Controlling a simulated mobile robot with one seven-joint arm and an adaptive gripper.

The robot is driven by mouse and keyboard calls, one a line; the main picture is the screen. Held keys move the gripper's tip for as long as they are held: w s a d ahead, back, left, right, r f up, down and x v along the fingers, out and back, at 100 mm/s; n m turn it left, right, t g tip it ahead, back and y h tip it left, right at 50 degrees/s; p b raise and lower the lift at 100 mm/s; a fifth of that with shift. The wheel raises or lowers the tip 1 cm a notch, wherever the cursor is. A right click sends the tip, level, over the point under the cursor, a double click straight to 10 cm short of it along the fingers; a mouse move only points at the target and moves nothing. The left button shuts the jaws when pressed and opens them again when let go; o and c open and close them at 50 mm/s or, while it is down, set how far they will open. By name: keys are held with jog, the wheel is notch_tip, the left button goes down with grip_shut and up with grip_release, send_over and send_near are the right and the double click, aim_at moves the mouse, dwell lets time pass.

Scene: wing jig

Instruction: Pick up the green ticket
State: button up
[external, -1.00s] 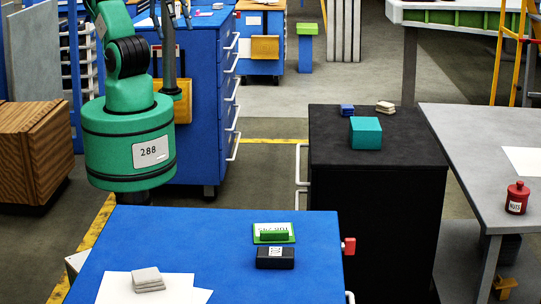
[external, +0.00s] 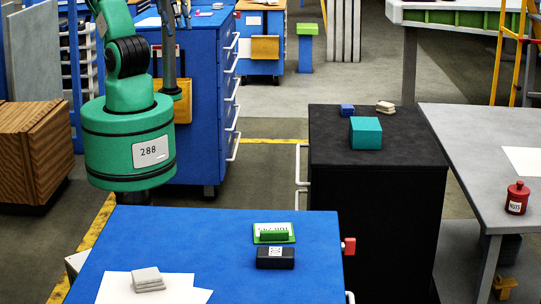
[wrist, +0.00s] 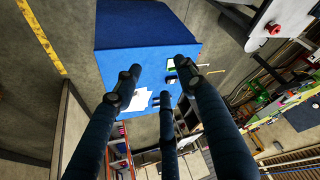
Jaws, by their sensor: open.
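The green ticket (external: 273,233) lies on the far right part of the blue table top. It has a white face with dark print, and a green bar crosses it. A black block (external: 275,257) with a white label sits just in front of it. In the wrist view the green ticket (wrist: 171,65) shows small near the table's edge, beside the black block (wrist: 171,80). My gripper (wrist: 160,82) has its dark fingers spread and empty, well above the table. No finger touches the ticket.
A grey stack (external: 148,280) sits on white paper (external: 118,291) at the table's front left. A red item (external: 348,246) sticks out at the right edge. A black cabinet (external: 375,220) bearing a teal box (external: 365,133) stands to the right. The blue table's middle is clear.

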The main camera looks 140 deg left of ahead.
jog(key=w+d+f+n+g, duration=0.1)
jog(key=w+d+f+n, duration=0.15)
jog(key=w, duration=1.15)
jog(key=w+d+f+n+g, duration=0.1)
jog(key=w+n, duration=0.2)
jog(key=w, duration=1.1)
jog(key=w+d+f+n+g, duration=0.1)
jog(key=w+d+f, duration=0.3)
jog(key=w+f, duration=0.7)
jog(key=w+d+f+n+g+y+p, duration=0.1)
jog(key=w+d+f+n, duration=0.2)
jog(key=w+f, duration=0.7)
notch_tip(320, 180, down, 3)
jog(key=shift+w+d+f+p, duration=0.2)
jog(key=shift+w+d+p, duration=0.1)
jog(key=shift+w+d, duration=0.15)
jog(key=shift+f, duration=0.15)
send_over(270, 232)
jog(key=shift+f+b, duration=0.4)
jog(key=shift+f, duration=3.7)
jog(key=shift+f, duration=0.1)
